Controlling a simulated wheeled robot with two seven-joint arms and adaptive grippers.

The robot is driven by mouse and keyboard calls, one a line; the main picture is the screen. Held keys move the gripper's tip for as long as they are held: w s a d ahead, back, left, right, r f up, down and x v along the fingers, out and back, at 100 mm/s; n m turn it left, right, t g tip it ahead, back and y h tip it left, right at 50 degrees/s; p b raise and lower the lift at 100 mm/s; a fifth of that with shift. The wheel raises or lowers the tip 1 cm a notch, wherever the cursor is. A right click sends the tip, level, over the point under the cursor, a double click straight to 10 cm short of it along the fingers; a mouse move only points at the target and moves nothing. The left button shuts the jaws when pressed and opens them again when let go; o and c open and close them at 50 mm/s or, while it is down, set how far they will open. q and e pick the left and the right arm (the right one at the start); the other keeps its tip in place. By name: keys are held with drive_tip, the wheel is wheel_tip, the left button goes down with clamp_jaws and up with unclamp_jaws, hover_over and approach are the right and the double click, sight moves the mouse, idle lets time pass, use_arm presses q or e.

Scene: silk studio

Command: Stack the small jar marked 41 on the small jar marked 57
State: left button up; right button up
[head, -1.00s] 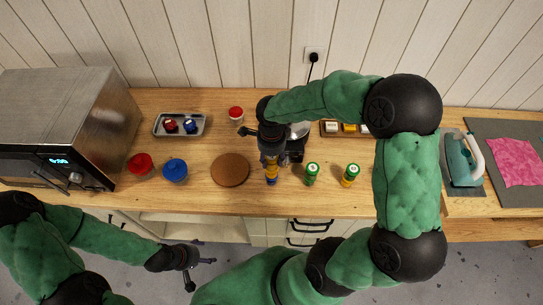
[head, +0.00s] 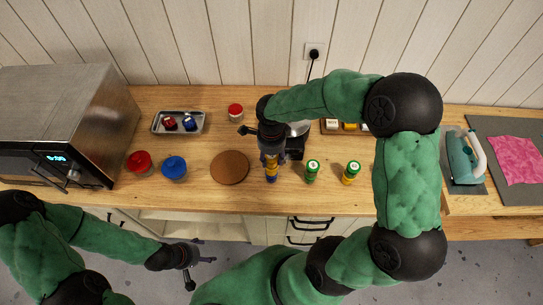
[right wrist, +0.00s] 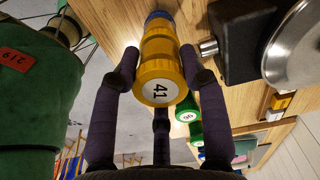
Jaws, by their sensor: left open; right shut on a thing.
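The small jar marked 41 (right wrist: 160,92) has a yellow lid with a white label and a yellow body. My right gripper (head: 271,158) is shut on it, with its fingers around the lid in the right wrist view (right wrist: 158,65). Directly under it is a blue jar (head: 272,180) with what looks like a yellow lid; its blue part shows in the right wrist view (right wrist: 158,14). The upper jar looks upright and in line with it, seemingly touching. The lower jar's label is hidden, so I cannot read 57. My left gripper (head: 201,270) is open and empty, off the counter's front.
A green jar (head: 312,172) and a yellow jar with a green lid (head: 350,173) stand to the right. A round brown board (head: 230,167) lies to the left. A dark appliance with a metal pan (right wrist: 300,50) is close behind the gripper. Blue (head: 174,168) and red (head: 139,163) containers stand further left.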

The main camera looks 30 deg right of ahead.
drive_tip(key=o, duration=1.3)
drive_tip(key=shift+c, duration=0.2)
wheel_tip(320, 180, up, 12)
